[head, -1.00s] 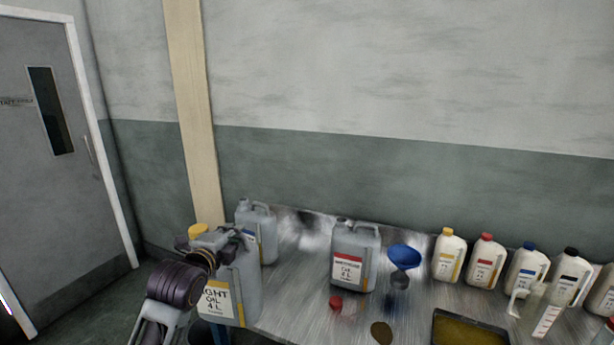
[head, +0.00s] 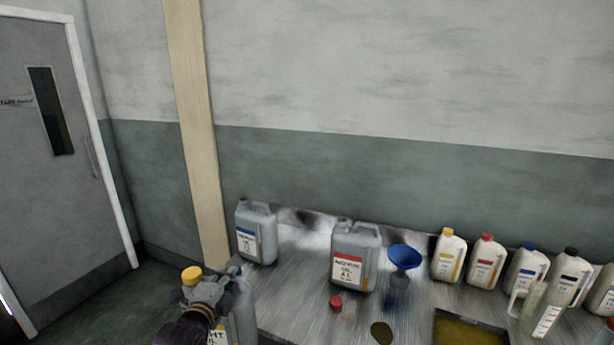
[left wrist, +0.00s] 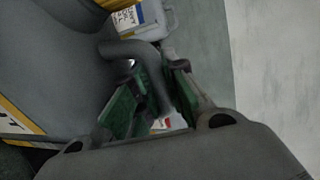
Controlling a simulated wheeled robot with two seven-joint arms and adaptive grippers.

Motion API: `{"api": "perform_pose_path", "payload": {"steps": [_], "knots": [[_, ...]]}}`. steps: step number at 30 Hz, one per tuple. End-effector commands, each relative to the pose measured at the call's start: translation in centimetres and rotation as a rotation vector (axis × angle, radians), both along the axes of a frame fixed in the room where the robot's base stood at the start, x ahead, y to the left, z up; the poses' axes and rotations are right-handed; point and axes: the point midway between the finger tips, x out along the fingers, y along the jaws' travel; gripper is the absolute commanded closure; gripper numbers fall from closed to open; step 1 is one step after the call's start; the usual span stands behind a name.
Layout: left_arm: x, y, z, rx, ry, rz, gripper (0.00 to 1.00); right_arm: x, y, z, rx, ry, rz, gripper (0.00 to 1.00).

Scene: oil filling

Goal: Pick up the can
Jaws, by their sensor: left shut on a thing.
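The grey can with a yellow cap (head: 192,274) and a light oil label is at the lower left of the head view; its body (head: 245,312) shows to the right of my gripper. My left gripper (head: 220,288) is shut on the can's top handle. In the left wrist view the green finger pads of the gripper (left wrist: 155,75) lie on both sides of the grey handle (left wrist: 130,48), and the can's body (left wrist: 50,60) fills the left. The can's lower part is cut off, so its base is hidden. My right gripper is not in view.
On the metal table (head: 290,310) stand a blue-label can (head: 256,233), a red-label can (head: 355,256), a blue funnel (head: 404,257) and several white bottles (head: 448,256). A red cap (head: 336,302) and a tray (head: 470,332) lie near the front. A wall stands behind.

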Motion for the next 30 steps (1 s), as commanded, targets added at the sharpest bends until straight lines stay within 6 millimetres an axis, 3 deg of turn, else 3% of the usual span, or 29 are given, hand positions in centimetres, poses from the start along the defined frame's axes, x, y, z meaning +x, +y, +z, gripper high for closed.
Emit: {"api": "perform_pose_path", "payload": {"steps": [30], "knots": [[-6.9,0.5,-12.4,0.001,-0.01,0.054,1.0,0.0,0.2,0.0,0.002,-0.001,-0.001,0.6]]}}
